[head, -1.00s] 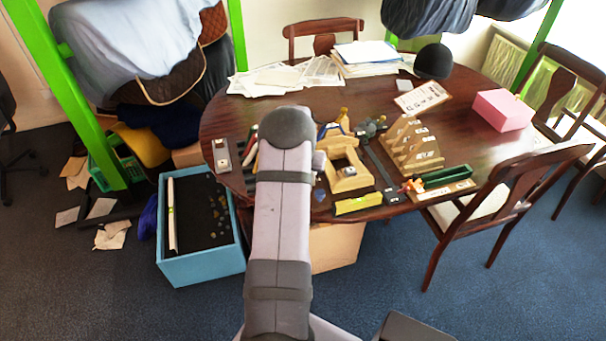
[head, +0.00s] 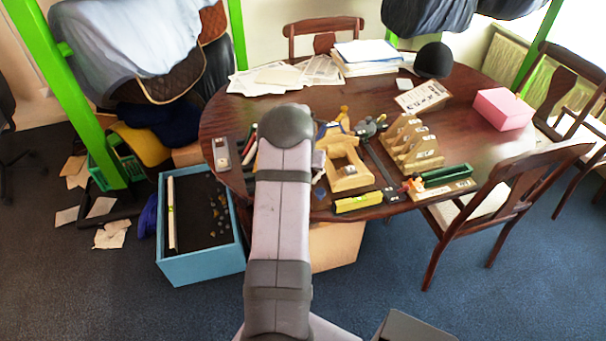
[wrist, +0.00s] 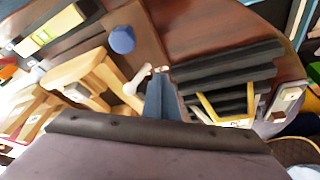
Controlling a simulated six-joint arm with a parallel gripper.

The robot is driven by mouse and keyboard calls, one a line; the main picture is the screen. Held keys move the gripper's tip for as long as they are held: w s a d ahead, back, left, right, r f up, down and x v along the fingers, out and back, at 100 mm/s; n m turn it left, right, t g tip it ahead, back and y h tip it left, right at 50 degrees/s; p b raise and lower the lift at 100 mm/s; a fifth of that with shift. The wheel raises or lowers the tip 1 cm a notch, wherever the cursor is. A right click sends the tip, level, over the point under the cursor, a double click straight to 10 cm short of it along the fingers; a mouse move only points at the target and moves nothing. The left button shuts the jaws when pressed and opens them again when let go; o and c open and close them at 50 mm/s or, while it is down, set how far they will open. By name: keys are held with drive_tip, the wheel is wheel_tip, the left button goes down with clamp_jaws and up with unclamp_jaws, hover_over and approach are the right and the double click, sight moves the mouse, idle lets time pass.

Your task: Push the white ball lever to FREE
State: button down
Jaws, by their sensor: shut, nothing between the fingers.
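A pale, white lever with a rounded end (wrist: 134,84) shows in the wrist view, just left of my fingers. Its base and any FREE marking cannot be made out. My gripper (wrist: 160,78) is shut and empty, its blue-grey fingertips close beside the lever; I cannot tell whether they touch it. In the head view my own arm hides the gripper and the lever.
A wooden frame (wrist: 82,70) stands left of the fingers, with a blue knob (wrist: 122,39) beyond. Dark ribbed blocks (wrist: 225,80) and a yellow-armed piece (wrist: 236,118) lie to the right. The table (head: 462,110) holds a pink box (head: 502,109).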

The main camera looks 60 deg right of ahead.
drive_tip(key=shift+r, duration=0.15)
wheel_tip(320, 180, up, 7)
drive_tip(key=p, duration=0.4)
idle(0.5)
idle(0.5)
drive_tip(key=s+a+f+n+g+y, duration=0.1)
drive_tip(key=s+a+f+y, duration=0.15)
drive_tip(key=a, duration=0.55)
drive_tip(key=s+a+f+n+g+y, duration=0.1)
drive_tip(key=s+a+y, duration=0.15)
drive_tip(key=a, duration=0.45)
drive_tip(key=s+a+f+n+g+y, duration=0.15)
drive_tip(key=s+a, duration=0.25)
drive_tip(key=a, duration=0.4)
drive_tip(key=w+a+r+n, duration=0.2)
drive_tip(key=a+r+n, duration=0.1)
drive_tip(key=a, duration=0.7)
drive_tip(key=w+a+r+n+t+h, duration=0.1)
drive_tip(key=a+r+n, duration=0.3)
drive_tip(key=a, duration=0.6)
drive_tip(key=w+a+r+n+t+h, duration=0.1)
drive_tip(key=w+a+r+n, duration=0.2)
drive_tip(key=a+r, duration=0.3)
drive_tip(key=a+n, duration=0.1)
drive_tip(key=a, duration=0.3)
drive_tip(key=shift+w+a, duration=0.25)
drive_tip(key=shift+w, duration=0.15)
